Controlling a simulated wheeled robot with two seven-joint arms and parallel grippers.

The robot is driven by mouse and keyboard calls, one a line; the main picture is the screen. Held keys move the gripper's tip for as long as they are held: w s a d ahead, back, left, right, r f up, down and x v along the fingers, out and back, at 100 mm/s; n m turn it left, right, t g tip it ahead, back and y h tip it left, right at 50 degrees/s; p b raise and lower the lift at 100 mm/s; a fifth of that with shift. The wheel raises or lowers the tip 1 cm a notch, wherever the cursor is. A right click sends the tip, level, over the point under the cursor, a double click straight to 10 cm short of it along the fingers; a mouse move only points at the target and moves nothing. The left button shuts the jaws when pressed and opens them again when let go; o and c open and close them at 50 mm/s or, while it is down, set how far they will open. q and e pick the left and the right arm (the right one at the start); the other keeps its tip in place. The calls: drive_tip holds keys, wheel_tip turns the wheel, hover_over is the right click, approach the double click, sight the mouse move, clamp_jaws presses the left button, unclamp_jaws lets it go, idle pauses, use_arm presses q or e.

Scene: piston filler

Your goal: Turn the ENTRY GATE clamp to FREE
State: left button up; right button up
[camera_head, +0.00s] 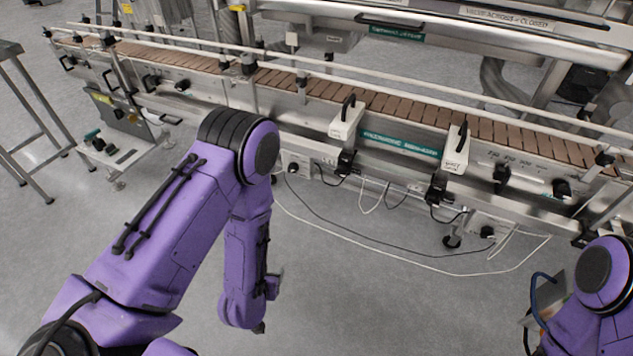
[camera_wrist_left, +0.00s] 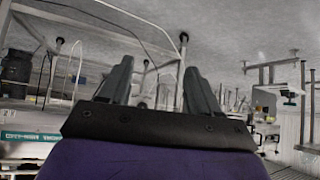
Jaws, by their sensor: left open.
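Two white brackets with black handles stand at the conveyor's near rail, a left one (camera_head: 346,120) and a right one (camera_head: 457,148). Below them are black clamp-like fittings, one on the left (camera_head: 346,161) and one on the right (camera_head: 437,187). I cannot read which is the ENTRY GATE clamp or how it is set. My left gripper (camera_wrist_left: 158,78) is open, with two grey fingers apart and nothing between them. In the head view my left arm hangs low in front of the conveyor, apart from it, and the gripper is mostly hidden. My right gripper is out of view.
The conveyor (camera_head: 400,103) with brown slats runs across the back. A green label (camera_head: 400,144) lies between the brackets. Black knobs (camera_head: 561,188) sit at the right. Loose cables (camera_head: 400,257) hang to the floor. A metal stand (camera_head: 30,120) is at far left.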

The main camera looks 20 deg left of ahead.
use_arm(q)
drive_tip(key=w+d+r+m+t+b, duration=0.1)
drive_tip(key=w+d+m+t+b, duration=0.25)
drive_tip(key=w, duration=0.75)
drive_tip(key=m+t+h+b, duration=0.2)
drive_tip(key=m+t+h, duration=0.1)
drive_tip(key=t, duration=0.3)
approach(341, 173)
drive_tip(key=w, duration=0.9)
drive_tip(key=shift+f, duration=0.1)
drive_tip(key=c, duration=1.1)
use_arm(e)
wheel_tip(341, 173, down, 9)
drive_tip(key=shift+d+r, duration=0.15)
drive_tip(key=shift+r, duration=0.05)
